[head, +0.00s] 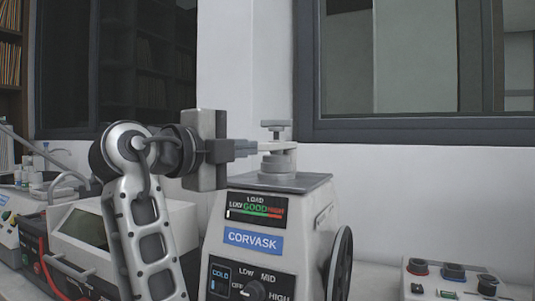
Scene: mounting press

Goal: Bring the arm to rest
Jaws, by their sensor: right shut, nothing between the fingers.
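My right gripper (248,148) is raised at the middle of the head view, with its fingers shut and pointing right. Its fingertips are beside the pale top fitting (277,160) of the mounting press (262,213); whether they touch cannot be told. My left gripper is not in view.
A control box (452,282) with red, blue and black knobs lies on the bench at the right. A boxy instrument with a dark screen (84,228) stands behind my arm at the left, near bottles (38,178).

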